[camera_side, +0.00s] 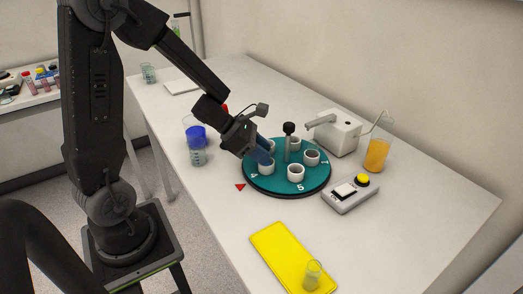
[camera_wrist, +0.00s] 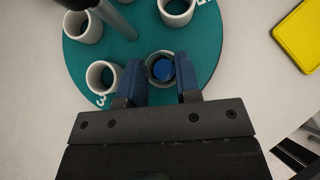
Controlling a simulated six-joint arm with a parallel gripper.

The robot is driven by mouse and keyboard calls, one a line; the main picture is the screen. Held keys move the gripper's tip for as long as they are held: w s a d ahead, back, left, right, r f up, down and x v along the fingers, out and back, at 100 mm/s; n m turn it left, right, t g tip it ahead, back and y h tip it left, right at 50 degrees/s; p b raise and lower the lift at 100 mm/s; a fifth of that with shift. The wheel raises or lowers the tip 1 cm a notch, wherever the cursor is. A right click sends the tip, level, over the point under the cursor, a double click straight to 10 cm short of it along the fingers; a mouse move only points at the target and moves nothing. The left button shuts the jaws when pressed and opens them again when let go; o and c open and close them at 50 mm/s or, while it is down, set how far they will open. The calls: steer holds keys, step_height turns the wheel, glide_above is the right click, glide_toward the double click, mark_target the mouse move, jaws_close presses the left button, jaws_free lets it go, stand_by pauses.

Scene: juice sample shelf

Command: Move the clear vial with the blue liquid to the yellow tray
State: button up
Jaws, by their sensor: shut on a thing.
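My gripper (camera_side: 265,158) points down at the white cup marked 4 (camera_side: 266,168) on the teal turntable (camera_side: 257,186). In the wrist view its two blue fingers (camera_wrist: 160,80) are shut on the clear vial with the blue liquid (camera_wrist: 161,70), seen from above. In the side view the fingers hide the vial, and I cannot tell whether it is still seated in the cup. The yellow tray (camera_side: 278,250) lies at the front of the table, and part of it shows at upper right in the wrist view (camera_wrist: 300,38). A small vial with yellowish liquid (camera_side: 313,276) stands on it.
Other white cups (camera_side: 296,174) ring a central post (camera_side: 288,145) with a black knob. A white device (camera_side: 336,133), an orange beaker (camera_side: 377,154) and a yellow-button box (camera_side: 350,193) stand right. Table between turntable and tray is clear.

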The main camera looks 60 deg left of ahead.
jaws_close()
steer(key=shift+r, duration=0.75)
stand_by(0.4)
steer(key=shift+r, duration=1.45)
